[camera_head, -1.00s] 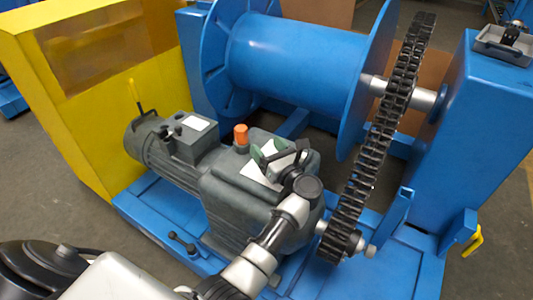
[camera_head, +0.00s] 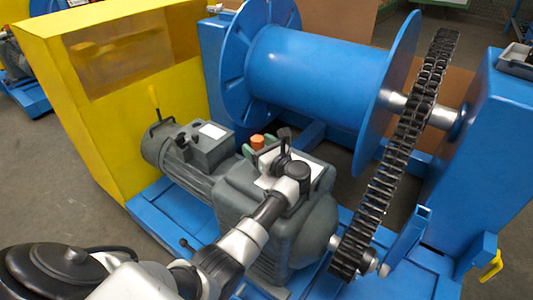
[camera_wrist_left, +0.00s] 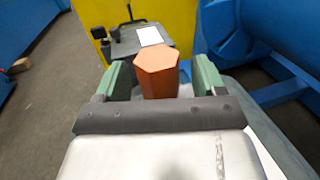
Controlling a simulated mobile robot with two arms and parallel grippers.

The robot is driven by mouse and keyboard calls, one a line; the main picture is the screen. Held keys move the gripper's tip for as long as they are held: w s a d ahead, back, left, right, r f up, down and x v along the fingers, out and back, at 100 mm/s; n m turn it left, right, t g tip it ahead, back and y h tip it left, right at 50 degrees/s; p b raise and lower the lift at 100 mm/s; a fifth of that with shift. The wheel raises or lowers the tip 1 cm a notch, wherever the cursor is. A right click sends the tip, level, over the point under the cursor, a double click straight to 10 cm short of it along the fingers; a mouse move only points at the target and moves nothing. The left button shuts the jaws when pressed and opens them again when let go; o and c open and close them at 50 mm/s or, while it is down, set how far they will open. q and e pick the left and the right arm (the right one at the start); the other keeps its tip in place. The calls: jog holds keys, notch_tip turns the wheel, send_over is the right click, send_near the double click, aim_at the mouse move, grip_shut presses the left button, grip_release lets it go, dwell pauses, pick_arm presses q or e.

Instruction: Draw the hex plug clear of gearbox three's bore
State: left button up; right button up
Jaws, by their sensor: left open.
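The orange hex plug (camera_head: 257,142) stands upright at the top of the grey-green gearbox (camera_head: 305,220), seen from behind my left gripper. In the left wrist view the plug (camera_wrist_left: 157,75) shows its flat hexagonal top and side faces. My left gripper (camera_head: 260,146) is open, with one green finger on each side of the plug. In the left wrist view the gripper (camera_wrist_left: 161,77) has a visible gap at the right finger; the left finger is very close, and contact cannot be told. The plug's lower end and the bore are hidden by the gripper. My right gripper is not in view.
A grey motor (camera_head: 185,155) adjoins the gearbox, beside a yellow guard (camera_head: 100,120). A blue drum (camera_head: 315,75) stands behind. A black chain (camera_head: 395,170) runs down at the right. The space above the gearbox looks clear.

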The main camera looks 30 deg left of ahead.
pick_arm(q)
jog(key=shift+a, duration=0.25)
